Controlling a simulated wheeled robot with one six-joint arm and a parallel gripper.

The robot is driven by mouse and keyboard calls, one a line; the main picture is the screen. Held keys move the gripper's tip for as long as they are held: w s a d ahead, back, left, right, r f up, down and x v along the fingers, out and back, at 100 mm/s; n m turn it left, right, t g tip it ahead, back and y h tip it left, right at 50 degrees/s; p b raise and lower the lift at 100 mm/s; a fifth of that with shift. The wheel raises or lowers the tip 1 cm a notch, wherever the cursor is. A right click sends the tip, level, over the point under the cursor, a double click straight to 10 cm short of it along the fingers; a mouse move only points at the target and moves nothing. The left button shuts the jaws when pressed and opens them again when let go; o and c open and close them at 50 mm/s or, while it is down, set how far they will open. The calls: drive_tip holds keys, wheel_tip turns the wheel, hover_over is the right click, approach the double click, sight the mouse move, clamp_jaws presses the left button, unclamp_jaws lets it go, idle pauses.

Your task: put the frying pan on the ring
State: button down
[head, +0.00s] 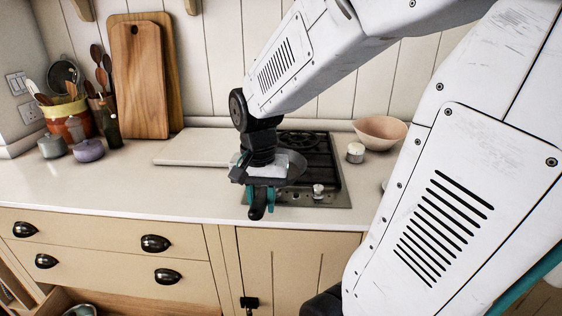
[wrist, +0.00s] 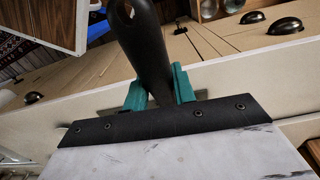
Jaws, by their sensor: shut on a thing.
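The dark frying pan (head: 293,173) is in the head view, over the front left of the gas hob (head: 325,168), with its handle pointing toward the front edge of the counter. My gripper (head: 260,193) has its teal fingers shut on the handle. In the wrist view the black handle (wrist: 146,45) stands between the fingers of my gripper (wrist: 158,90); the pan's bowl is not seen there. My wrist and the pan hide the hob's left front part and any ring there. I cannot tell whether the pan touches the hob.
A pale board (head: 190,148) lies left of the hob. A small white pot (head: 355,153) and a pink bowl (head: 380,132) stand to its right. Wooden boards (head: 138,80), a utensil crock (head: 68,120) and small lidded pots (head: 88,150) stand at the left. The front left counter is clear.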

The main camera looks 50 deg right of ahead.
drive_tip(key=w+d, duration=0.1)
drive_tip(key=d, duration=0.4)
drive_tip(key=w+d+f, duration=0.1)
drive_tip(key=d, duration=0.4)
drive_tip(key=w+d, duration=0.1)
drive_tip(key=d, duration=0.4)
drive_tip(key=shift+w+d+f, duration=0.1)
drive_tip(key=shift+d+f, duration=0.15)
drive_tip(key=shift+d, duration=0.1)
wheel_tip(320, 180, down, 4)
drive_tip(key=shift+r, duration=0.25)
drive_tip(key=c, duration=1.1)
unclamp_jaws()
drive_tip(key=shift+c, duration=0.2)
